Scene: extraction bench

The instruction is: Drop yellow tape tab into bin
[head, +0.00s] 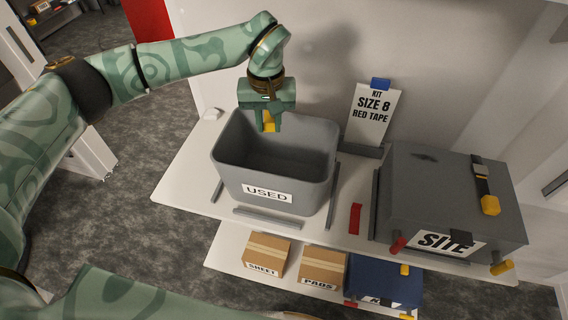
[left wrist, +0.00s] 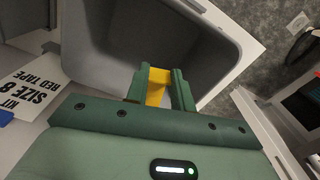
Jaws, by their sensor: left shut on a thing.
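The yellow tape tab (head: 269,121) is between the fingers of my left gripper (head: 268,124), which is shut on it. It also shows in the left wrist view (left wrist: 157,88), between the two green fingers (left wrist: 158,90). The grey bin (head: 268,195), labelled USED, stands on the white bench. My left gripper is at the bin's back part, with the tab over the opening in the head view. The bin's inside shows empty where I can see it. It also fills much of the left wrist view (left wrist: 100,45). My right gripper is not in view.
A card (head: 372,115) reading "Kit size 8 red tape" stands behind the bin's right. A grey case (head: 440,195) labelled SITE sits at the right. A red strip (head: 355,219) lies between. Two cardboard boxes (head: 267,254) and a blue case (head: 372,281) are on the lower shelf.

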